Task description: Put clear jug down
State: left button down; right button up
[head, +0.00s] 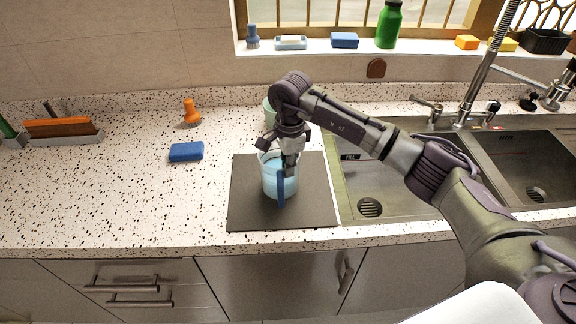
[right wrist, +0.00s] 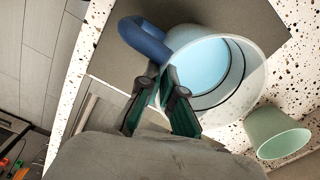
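The clear jug (head: 272,184) has a blue handle (head: 281,190) and light blue contents. It is upright over the dark mat (head: 245,210) on the counter; I cannot tell whether its base touches the mat. My right gripper (head: 289,168) reaches down to the jug's near right side. In the right wrist view the fingers (right wrist: 161,76) are close together on the jug's edge beside the handle, and the jug (right wrist: 255,62) opens to their right. The exact contact is partly hidden. My left gripper is not in view.
A pale green cup (head: 269,113) stands behind the jug, partly hidden by my arm. The sink (head: 370,185) lies right of the mat. The left counter is mostly clear.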

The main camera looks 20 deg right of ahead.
jog(key=o, duration=0.4)
jog(key=shift+c, duration=0.2)
notch_tip(320, 180, up, 12)
jog(key=b, duration=0.4)
jog(key=shift+d, duration=0.15)
